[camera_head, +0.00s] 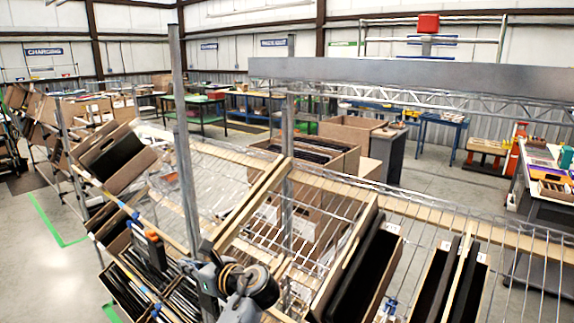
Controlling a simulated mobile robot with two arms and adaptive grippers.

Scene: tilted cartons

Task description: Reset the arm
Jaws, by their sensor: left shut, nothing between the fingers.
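My left arm (240,287) shows at the bottom centre, with grey and black rounded joints and a coiled brown cable. My left gripper (190,266) is small and dark, at the end of this arm beside the metal rack post. It is shut and empty, above the lower-left cartons and apart from the large carton on the right. Its fingertips blend into the dark items behind them. My right gripper is not in view.
A wire rack with metal posts (184,150) surrounds the arm. Tilted cartons with dark flat items stand at left (117,158) and right (350,265). The sloped wire shelf (290,235) between them has bare room. A grey beam (400,78) crosses above.

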